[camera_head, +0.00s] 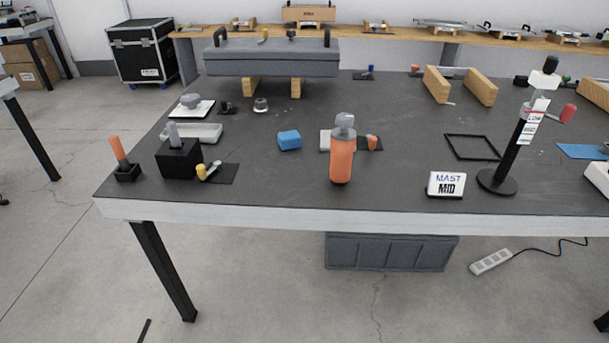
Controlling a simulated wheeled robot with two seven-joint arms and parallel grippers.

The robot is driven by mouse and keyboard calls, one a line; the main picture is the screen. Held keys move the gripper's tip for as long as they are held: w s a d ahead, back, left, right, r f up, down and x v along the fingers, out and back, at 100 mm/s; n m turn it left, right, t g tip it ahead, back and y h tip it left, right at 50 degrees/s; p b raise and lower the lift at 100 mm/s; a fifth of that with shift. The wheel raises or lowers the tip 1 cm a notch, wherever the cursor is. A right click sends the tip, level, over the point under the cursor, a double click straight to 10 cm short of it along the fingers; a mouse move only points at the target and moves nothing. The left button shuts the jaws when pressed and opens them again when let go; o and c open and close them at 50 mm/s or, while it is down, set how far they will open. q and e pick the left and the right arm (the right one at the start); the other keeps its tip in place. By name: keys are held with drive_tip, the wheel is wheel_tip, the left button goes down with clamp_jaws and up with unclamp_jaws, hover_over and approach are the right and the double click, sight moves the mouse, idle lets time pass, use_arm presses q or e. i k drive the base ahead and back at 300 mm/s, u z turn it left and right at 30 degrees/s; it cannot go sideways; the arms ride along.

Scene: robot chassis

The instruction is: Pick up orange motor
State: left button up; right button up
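An orange cylinder with a grey cap-like top (341,160) stands upright near the front edge of the dark table, a little right of the picture's middle. It looks like the orange motor, though its grey top also resembles a bottle cap. A small orange part (372,142) sits on a dark pad just behind it to the right. An orange-handled item (117,150) stands in a black holder at the table's front left. Neither of my grippers is in view.
A blue block (289,140) lies left of the orange cylinder. A "MAST MID" sign (446,185) and a black post on a round base (497,182) stand to the right. A black box (179,160) stands at left. A grey case (272,60) rests on wooden blocks behind.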

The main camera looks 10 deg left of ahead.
sight(341, 147)
drive_tip(key=u, duration=0.3)
drive_tip(key=k, duration=0.8)
drive_tip(key=u, duration=1.4)
drive_tip(key=i, duration=1)
drive_tip(key=z, duration=0.4)
drive_tip(key=i, duration=0.85)
drive_tip(key=z, duration=1.15)
drive_tip(key=i, duration=0.2)
drive_tip(key=z, duration=0.1)
